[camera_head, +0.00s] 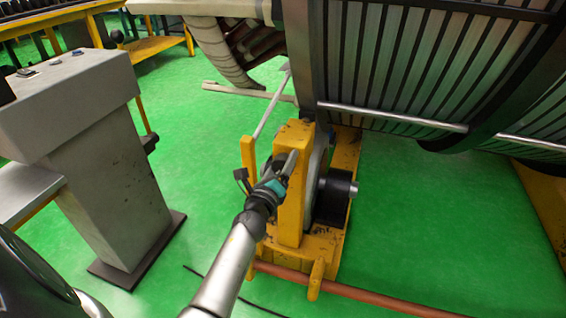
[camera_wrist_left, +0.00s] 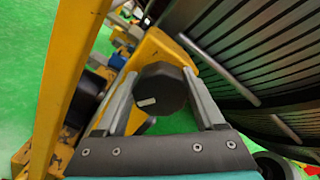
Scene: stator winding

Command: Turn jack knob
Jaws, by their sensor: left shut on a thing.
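The jack knob (camera_wrist_left: 161,88) is black and many-sided with a small pale mark on its face. It shows in the left wrist view, between the two fingers of my left gripper (camera_wrist_left: 158,76), which is shut on it. In the head view my left gripper (camera_head: 287,168) is at the upper part of the yellow jack stand (camera_head: 292,210), and the knob is hidden there by the gripper and wrist. The yellow stand also shows behind the knob in the left wrist view (camera_wrist_left: 153,48). My right gripper is not in view.
The large slotted stator (camera_head: 400,60) rises behind and right of the stand. A black roller (camera_head: 332,200) sits on the stand's right side. A grey console (camera_head: 100,150) stands at left. A reddish pipe (camera_head: 370,294) runs along the floor in front. Green floor (camera_head: 450,220) is open at right.

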